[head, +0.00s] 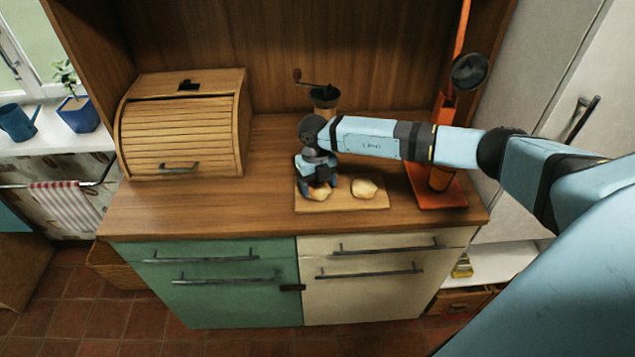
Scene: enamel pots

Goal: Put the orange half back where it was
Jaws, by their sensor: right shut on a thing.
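My right gripper (318,182) points down over the left part of a wooden board (340,205) on the counter. It is shut on the orange half (319,194), a rounded tan-orange piece that the fingers partly hide. I cannot tell whether this piece touches the board. A second pale, rounded piece (364,188) lies on the board to the right, apart from the gripper. An orange lever press (439,180) stands on its base to the right of the board, partly behind my right arm. My left gripper is not in view.
A wooden roll-front bread box (180,140) stands at the counter's left. A hand grinder (325,97) stands behind my gripper. The wooden counter (230,205) is clear between box and board. Green and cream drawers are below its front edge.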

